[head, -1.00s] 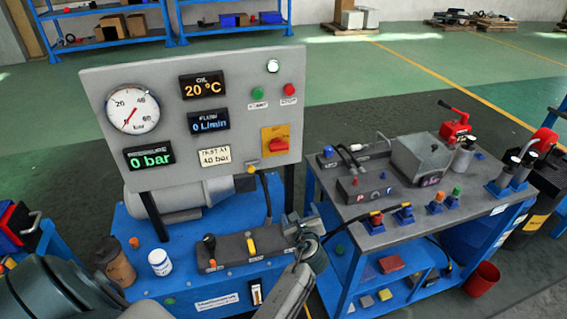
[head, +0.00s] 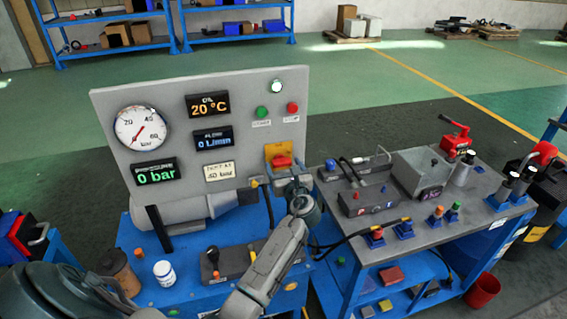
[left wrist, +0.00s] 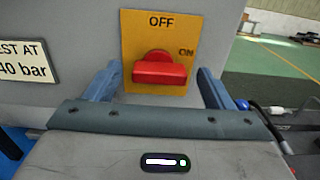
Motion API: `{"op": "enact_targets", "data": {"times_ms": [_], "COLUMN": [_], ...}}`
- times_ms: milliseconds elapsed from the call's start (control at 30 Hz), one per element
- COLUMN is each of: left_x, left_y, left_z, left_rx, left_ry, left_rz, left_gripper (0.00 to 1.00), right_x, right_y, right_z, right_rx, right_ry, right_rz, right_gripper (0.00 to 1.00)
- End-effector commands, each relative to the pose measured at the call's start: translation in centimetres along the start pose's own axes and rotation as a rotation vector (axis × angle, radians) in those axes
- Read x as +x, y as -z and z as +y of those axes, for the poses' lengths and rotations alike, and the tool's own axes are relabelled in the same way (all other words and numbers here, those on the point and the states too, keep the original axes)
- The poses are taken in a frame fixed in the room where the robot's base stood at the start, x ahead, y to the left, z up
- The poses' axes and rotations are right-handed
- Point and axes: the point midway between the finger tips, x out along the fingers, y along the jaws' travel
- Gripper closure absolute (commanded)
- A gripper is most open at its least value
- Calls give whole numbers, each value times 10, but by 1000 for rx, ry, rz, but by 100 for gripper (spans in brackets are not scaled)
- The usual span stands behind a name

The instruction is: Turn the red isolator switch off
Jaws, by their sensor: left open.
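The red isolator switch (head: 281,161) is on a yellow plate (head: 277,148) at the lower right of the grey panel. In the left wrist view the red switch (left wrist: 159,70) has its bar lying horizontal. OFF is printed above it and ON at its upper right on the plate (left wrist: 135,45). My left gripper (head: 288,182) is just below and in front of the switch. In the left wrist view my left gripper (left wrist: 160,78) is open, one finger on each side of the switch, with visible gaps; I cannot tell the depth. My right gripper is not in view.
The grey panel (head: 110,105) carries a gauge (head: 141,127), displays, and green (head: 262,112) and red (head: 293,108) buttons. A black lever (head: 213,253) and a white jar (head: 164,272) are on the blue bench below. A second bench with a grey box (head: 421,165) stands at right.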

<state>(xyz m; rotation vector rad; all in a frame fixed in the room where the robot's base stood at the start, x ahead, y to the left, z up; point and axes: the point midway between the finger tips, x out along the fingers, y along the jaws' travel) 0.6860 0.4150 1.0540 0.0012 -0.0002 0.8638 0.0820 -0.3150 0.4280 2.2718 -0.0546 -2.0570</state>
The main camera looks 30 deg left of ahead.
Motion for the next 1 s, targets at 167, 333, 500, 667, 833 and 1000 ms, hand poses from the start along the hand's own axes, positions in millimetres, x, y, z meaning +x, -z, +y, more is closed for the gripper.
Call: {"op": "enact_targets", "data": {"times_ms": [167, 333, 500, 667, 833, 1000], "left_x": [7, 7, 7, 7, 7, 7], "left_y": [0, 1, 1, 1, 1, 2], "left_z": [0, 0, 0, 0, 0, 0], "left_rx": [-1, -1, -1, -1, -14, -69], "left_ry": [0, 0, 0, 0, 0, 0], "left_rz": [1, 1, 1, 1, 1, 0], "left_gripper": [24, 24, 49, 68, 68, 68], "right_x": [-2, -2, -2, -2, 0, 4], "right_y": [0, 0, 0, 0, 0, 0], "right_z": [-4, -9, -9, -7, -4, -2], "right_rx": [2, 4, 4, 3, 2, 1], "right_ry": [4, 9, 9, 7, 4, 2], "right_rz": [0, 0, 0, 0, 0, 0], "right_gripper": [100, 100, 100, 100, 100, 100]}}
